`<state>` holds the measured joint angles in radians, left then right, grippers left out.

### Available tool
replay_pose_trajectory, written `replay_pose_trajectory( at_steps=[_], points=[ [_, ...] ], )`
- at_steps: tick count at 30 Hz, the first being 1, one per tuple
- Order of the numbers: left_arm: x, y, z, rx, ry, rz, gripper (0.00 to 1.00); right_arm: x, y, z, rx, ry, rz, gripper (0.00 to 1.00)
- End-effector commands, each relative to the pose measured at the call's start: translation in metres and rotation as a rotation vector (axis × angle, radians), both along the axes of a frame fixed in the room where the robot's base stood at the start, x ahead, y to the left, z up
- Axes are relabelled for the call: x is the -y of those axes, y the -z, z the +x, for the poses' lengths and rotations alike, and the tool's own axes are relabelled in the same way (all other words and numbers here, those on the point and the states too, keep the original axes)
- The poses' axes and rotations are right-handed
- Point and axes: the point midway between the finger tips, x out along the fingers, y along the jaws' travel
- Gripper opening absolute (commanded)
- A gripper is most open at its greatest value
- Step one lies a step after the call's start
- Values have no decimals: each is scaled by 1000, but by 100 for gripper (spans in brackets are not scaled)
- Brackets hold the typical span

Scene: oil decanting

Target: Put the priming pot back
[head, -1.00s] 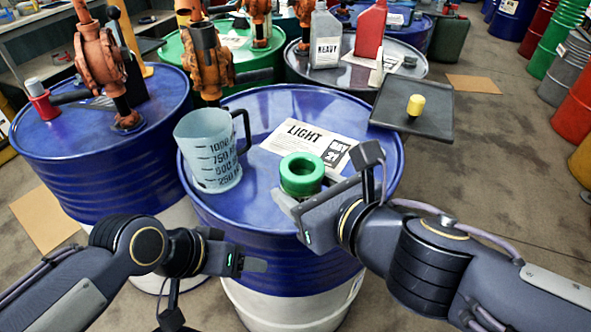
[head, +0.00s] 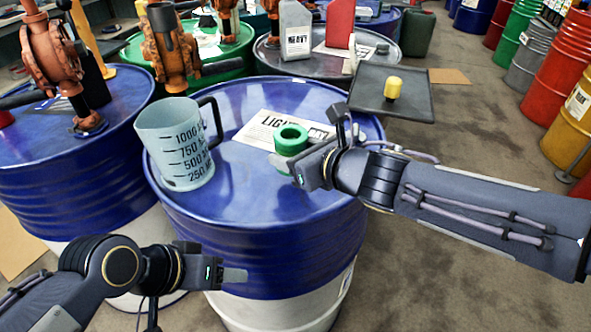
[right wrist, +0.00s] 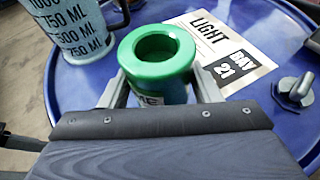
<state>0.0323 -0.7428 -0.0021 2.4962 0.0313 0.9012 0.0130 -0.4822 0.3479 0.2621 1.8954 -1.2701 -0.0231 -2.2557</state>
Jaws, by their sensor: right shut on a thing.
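The green-rimmed priming pot (head: 291,139) is a short round cup, upright, and I look down into its dark opening. My right gripper (head: 288,160) is shut on it, with one finger on each side in the right wrist view, where the pot (right wrist: 157,45) also shows. It is over the blue drum's top (head: 240,190) and overlaps the LIGHT card (head: 262,124); I cannot tell whether its base touches. My left gripper (head: 232,278) is low in front of the drum, apart from everything; its finger gap is not clear.
A graduated jug (head: 176,145) stands left of the pot on the same drum. A dark tray (head: 415,108) with a yellow piece (head: 393,88) lies behind right. A dark metal fitting (right wrist: 294,90) is on the drum's right in the wrist view. Orange pumps (head: 170,48) stand behind.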

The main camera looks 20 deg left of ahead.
Motion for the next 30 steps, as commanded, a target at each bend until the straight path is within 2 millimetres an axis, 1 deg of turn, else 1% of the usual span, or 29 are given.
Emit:
replay_pose_trajectory(
  at_steps=[2, 4, 7, 15, 19, 20, 21, 24, 30],
  points=[
    [0, 8, 0, 0, 0, 0, 58, -1, 10, 6, 0, 0, 1, 24],
    [0, 22, 0, 0, 0, 0, 58, -1, 24, 5, 2, -2, 1, 24],
    [0, 34, 0, -1, 0, 0, 58, -1, 37, 5, 1, 0, 2, 24],
    [0, 32, 0, 0, 0, 0, 58, -1, 35, 5, 2, 0, 1, 24],
    [0, 36, 0, 0, 0, 0, 58, -1, 40, 5, 2, 0, 1, 24],
    [0, 35, 0, 0, 0, 0, 58, 0, 40, 5, 0, 0, 0, 59],
    [0, 35, 0, 0, 0, 0, 58, 0, 39, 5, 0, 0, 0, 65],
    [0, 35, 0, 0, 0, 0, 58, 0, 39, 5, -1, 0, -1, 78],
    [0, 35, 0, 0, 0, 0, 58, 0, 39, 5, -1, 0, -1, 79]
  ],
)
